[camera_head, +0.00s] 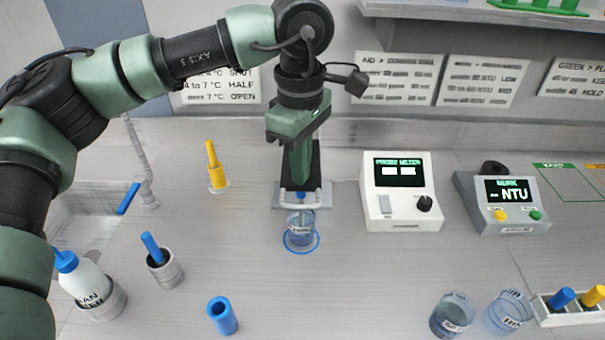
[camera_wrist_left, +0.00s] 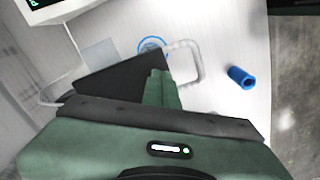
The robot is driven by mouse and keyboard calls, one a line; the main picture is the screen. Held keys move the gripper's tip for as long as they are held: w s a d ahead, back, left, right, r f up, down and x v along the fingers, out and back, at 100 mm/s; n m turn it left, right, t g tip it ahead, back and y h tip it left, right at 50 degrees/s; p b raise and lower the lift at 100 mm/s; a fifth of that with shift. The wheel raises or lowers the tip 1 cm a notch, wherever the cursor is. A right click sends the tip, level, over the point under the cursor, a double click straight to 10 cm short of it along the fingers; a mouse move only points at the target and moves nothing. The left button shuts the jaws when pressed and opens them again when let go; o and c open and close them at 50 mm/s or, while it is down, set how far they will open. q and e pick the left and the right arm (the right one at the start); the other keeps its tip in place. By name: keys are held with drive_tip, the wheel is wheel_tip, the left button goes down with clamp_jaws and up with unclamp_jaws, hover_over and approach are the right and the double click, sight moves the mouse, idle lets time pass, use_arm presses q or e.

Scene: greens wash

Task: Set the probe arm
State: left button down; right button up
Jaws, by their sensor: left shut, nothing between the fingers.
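The probe stand has a grey base (camera_head: 326,194) and a dark upright, with a pale looped arm (camera_head: 312,198) reaching forward over a beaker. A blue-tipped probe sits at the arm. The beaker (camera_head: 300,228) holds bluish liquid and stands on a blue ring (camera_head: 317,243). My left gripper (camera_head: 299,182) is shut and empty, pointing down at the stand and hiding part of the upright. Contact cannot be told. My right gripper is not in view.
The probe meter (camera_head: 400,210) and NTU meter (camera_head: 500,215) stand to the right. A yellow-handled tool (camera_head: 214,170), a blue-handled tool in a cup (camera_head: 160,260), a bottle (camera_head: 85,280) and a blue cylinder (camera_head: 222,316) stand left. Two beakers (camera_head: 452,316) stand front right.

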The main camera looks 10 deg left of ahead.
use_arm(q)
drive_tip(key=shift+f, duration=0.4)
drive_tip(key=shift+r, duration=0.15)
wheel_tip(320, 180, up, 8)
drive_tip(key=p, duration=0.4)
drive_tip(key=shift+p, duration=0.3)
